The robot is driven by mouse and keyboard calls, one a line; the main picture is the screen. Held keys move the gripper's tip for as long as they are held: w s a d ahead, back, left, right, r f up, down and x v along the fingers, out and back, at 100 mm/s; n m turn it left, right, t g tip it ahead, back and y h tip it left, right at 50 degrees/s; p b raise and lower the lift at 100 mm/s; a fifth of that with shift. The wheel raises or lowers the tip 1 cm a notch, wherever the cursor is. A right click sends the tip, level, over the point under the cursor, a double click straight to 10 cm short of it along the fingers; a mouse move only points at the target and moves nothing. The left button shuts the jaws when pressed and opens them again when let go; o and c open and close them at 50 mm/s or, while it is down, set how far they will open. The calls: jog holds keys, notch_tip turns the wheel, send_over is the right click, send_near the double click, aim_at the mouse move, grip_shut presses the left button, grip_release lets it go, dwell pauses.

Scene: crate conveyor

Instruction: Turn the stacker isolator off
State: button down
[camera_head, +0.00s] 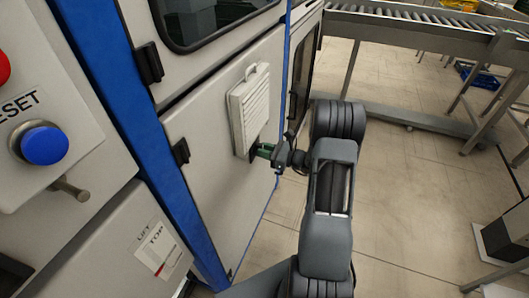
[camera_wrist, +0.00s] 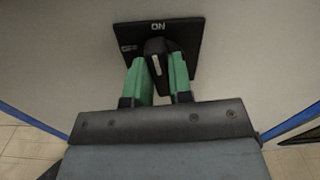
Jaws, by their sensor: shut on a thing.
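The stacker isolator is a black square plate (camera_wrist: 190,40) on a pale panel in the wrist view. It is marked ON at its top, and a smaller label at its left seems to read OFF. Its black knob (camera_wrist: 155,47) has a white line pointing up toward ON, tilted slightly left. My gripper (camera_wrist: 158,66) has green fingers on both sides of the knob and is shut on it. In the head view my gripper (camera_head: 262,149) meets the cabinet door just below a white louvred box; the isolator is mostly hidden there.
The white louvred box (camera_head: 250,108) sticks out from the cabinet door (camera_head: 215,185). A blue RESET button (camera_head: 44,145) and a metal peg (camera_head: 70,189) stand out at the left. A roller conveyor (camera_head: 420,22) is at the back.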

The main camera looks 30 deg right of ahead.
jog(key=n+b, duration=0.5)
jog(key=b, duration=0.1)
jog(key=n+b, duration=0.6)
jog(key=b, duration=0.1)
jog(key=f+n+b, duration=0.1)
jog(key=n+b, duration=0.4)
jog(key=b, duration=0.2)
jog(key=shift+s+a, duration=0.2)
jog(key=shift+a, duration=0.05)
jog(key=shift+r+n+b, duration=0.1)
jog(key=shift+n+b, duration=0.3)
jog(key=shift+b, duration=0.05)
jog(key=c, duration=1)
grip_release()
jog(key=p+v, duration=0.3)
jog(key=v, duration=1)
jog(key=shift+s+d+p, duration=0.25)
jog(key=shift+s+p, duration=0.1)
jog(key=shift+p, duration=0.05)
